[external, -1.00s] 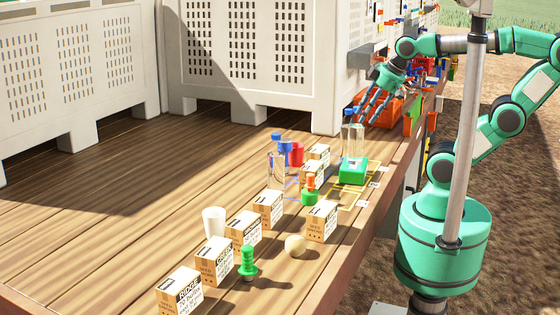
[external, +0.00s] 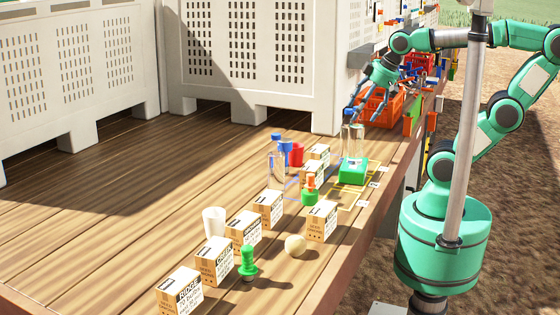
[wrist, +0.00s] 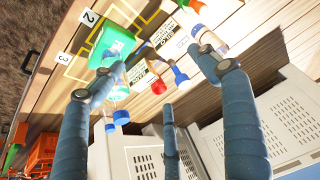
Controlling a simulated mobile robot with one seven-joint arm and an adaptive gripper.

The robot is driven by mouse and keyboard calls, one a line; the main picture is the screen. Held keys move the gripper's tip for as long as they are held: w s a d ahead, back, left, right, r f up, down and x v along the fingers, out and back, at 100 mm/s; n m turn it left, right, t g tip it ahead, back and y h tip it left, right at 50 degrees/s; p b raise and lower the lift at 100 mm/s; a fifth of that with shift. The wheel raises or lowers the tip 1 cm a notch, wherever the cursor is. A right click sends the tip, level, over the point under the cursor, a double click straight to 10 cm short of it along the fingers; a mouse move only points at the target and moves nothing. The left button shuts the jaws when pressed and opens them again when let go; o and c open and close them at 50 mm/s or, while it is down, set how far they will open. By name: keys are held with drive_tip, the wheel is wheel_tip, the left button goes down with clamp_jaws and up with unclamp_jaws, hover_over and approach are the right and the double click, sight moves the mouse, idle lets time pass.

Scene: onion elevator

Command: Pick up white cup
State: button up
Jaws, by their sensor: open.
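The white cup (external: 214,222) stands upright on the wooden deck in the external view, behind the small seed boxes at the left end of the row. I cannot make it out in the wrist view. My gripper (external: 356,108) is open and empty, far behind and to the right of the cup, above the clear bottle near the green block. In the wrist view my gripper's blue fingers (wrist: 148,82) are spread apart with nothing held between them.
An orange crate (external: 382,107) stands behind. The deck left of the cup is clear.

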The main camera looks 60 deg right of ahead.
drive_tip(key=w+a+r+m+g+p, duration=0.1)
drive_tip(key=w+a+r+g+p, duration=0.15)
drive_tip(key=w+a, duration=0.75)
drive_tip(key=w+a+r+m+g+p, duration=0.15)
drive_tip(key=w+a+p, duration=0.25)
drive_tip(key=w+a, duration=0.65)
drive_tip(key=m+g+p, duration=0.1)
drive_tip(key=p, duration=0.4)
hover_over(215, 225)
drive_tip(key=w+d, duration=0.2)
drive_tip(key=d, duration=0.1)
wheel_tip(215, 225, down, 16)
drive_tip(key=shift+s+a+r, duration=0.1)
drive_tip(key=shift+r, duration=0.1)
drive_tip(key=shift+f, duration=0.15)
wheel_tip(215, 225, down, 8)
drive_tip(key=shift+f+p, duration=0.2)
drive_tip(key=shift+p, duration=0.15)
